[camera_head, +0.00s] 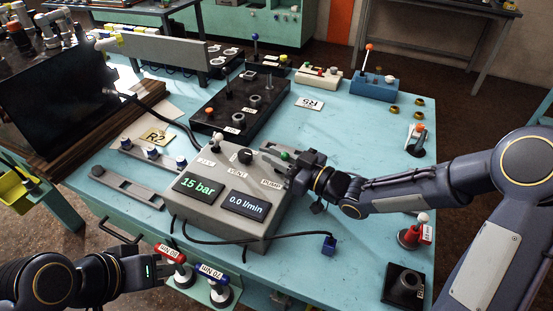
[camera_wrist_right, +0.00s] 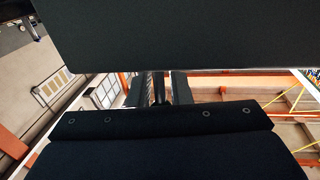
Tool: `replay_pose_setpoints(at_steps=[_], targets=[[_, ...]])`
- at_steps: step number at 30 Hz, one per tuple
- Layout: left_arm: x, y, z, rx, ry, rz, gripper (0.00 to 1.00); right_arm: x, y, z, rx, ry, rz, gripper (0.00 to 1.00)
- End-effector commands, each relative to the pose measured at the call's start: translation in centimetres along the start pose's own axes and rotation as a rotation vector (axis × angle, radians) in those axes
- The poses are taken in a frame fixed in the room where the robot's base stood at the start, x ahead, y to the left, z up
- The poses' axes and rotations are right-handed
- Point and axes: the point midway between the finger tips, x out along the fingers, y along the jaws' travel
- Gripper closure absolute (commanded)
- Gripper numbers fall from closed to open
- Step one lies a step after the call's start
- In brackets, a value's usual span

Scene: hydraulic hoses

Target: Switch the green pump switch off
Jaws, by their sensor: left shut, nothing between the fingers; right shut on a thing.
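The grey pump box (camera_head: 215,208) stands on the blue table with its displays reading 15 bar and 0.0 l/min. The green-topped pump switch (camera_head: 285,155) is at the box's back right corner, by the PUMP label (camera_head: 271,183). My right gripper (camera_head: 279,163) is at this switch and shut on it; its fingers hide the lower part of the lever. In the right wrist view the fingers (camera_wrist_right: 160,88) are close together with a thin dark part between them. My left gripper (camera_head: 166,270) is shut and empty at the lower left, near the red-based fitting.
A white-topped lever (camera_head: 217,138) and a black knob (camera_head: 244,156) sit on the same box. Red (camera_head: 180,272) and blue (camera_head: 219,290) labelled fittings stand at the front edge. A black valve block (camera_head: 238,105) is behind the box. The table right of my right forearm is partly clear.

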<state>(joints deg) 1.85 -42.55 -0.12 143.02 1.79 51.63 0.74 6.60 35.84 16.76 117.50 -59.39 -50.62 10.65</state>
Motion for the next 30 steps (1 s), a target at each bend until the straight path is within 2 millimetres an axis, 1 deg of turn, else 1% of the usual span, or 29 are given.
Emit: replay_pose_setpoints(at_steps=[1,4,7,12,17,18,21,24,30], targets=[[1.2,-0.6,0.6,0.000,0.000,0.000,1.00,-0.1,0.1,0.7,0.002,0.020,0.001,1.00],[2.7,-1.2,1.4,0.000,-0.001,0.000,1.00,-0.3,0.2,0.8,0.008,0.060,0.000,1.00],[3.7,-1.7,1.9,0.000,-0.001,0.000,1.00,-0.4,0.1,0.6,0.016,0.097,-0.003,1.00],[3.6,-1.6,1.9,0.000,-0.001,0.000,1.00,-0.4,0.1,-0.2,0.020,0.116,-0.005,1.00],[3.5,-1.6,1.8,0.000,0.000,0.000,1.00,-0.4,0.1,-0.4,0.019,0.120,-0.005,1.00],[3.5,-1.6,1.8,0.000,0.000,0.000,1.00,-0.4,0.1,-0.5,0.018,0.121,-0.004,0.88],[3.5,-1.6,1.8,0.000,0.000,0.000,1.00,-0.4,0.1,-0.5,0.018,0.123,-0.005,0.75],[3.5,-1.6,1.8,0.000,0.000,0.000,1.00,-0.4,0.1,-0.4,0.018,0.120,-0.005,0.65],[3.5,-1.6,1.8,0.000,0.000,0.000,1.00,-0.4,0.1,-0.2,0.020,0.115,-0.005,0.65]])
